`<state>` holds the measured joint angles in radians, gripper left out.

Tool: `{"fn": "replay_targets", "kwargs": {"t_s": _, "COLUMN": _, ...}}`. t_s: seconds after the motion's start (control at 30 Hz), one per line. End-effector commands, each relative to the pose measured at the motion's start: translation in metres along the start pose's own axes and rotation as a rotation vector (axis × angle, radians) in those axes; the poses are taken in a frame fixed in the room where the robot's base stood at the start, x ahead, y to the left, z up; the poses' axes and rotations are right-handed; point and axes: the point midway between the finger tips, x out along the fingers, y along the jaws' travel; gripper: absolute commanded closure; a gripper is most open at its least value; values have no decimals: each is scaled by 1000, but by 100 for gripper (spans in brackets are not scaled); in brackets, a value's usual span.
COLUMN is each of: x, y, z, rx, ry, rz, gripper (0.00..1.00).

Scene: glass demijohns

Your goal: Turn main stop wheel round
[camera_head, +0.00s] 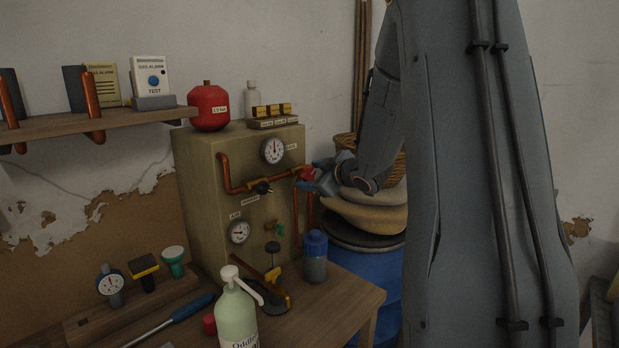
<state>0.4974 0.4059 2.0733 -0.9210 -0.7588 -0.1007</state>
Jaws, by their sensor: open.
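A small red wheel (305,173), which looks like the main stop wheel, sits at the right end of the upper copper pipe (236,188) on the front of a tan cabinet (201,203). My gripper (314,177) is open and right at the wheel, coming from the right. Its dark fingers cover part of the wheel. I cannot tell whether they are around it or only beside it, or whether they touch it. A black knob (262,188) sits on the same pipe, left of the wheel.
Two gauges (273,151) (239,232) are on the cabinet; a red tank (208,108) stands on top. A blue-capped bottle (315,257) and green pump bottle (236,312) stand on the bench (345,292). Sacks (365,218) lie on a blue barrel (380,275) below my arm.

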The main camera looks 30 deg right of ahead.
Motion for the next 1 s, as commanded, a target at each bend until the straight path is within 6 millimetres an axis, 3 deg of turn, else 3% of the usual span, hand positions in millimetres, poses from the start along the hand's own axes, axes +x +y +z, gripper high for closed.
{"fn": "replay_targets", "kwargs": {"t_s": 0.43, "x": -62, "y": 0, "z": 2, "rx": 1, "ry": -2, "rz": 2, "gripper": 42}}
{"fn": "replay_targets", "kwargs": {"t_s": 0.87, "x": -70, "y": -1, "z": 1, "rx": 1, "ry": -2, "rz": 0, "gripper": 42}}
{"fn": "replay_targets", "kwargs": {"t_s": 1.0, "x": -66, "y": -10, "z": 5, "rx": 28, "ry": -41, "rz": 5, "gripper": 42}}
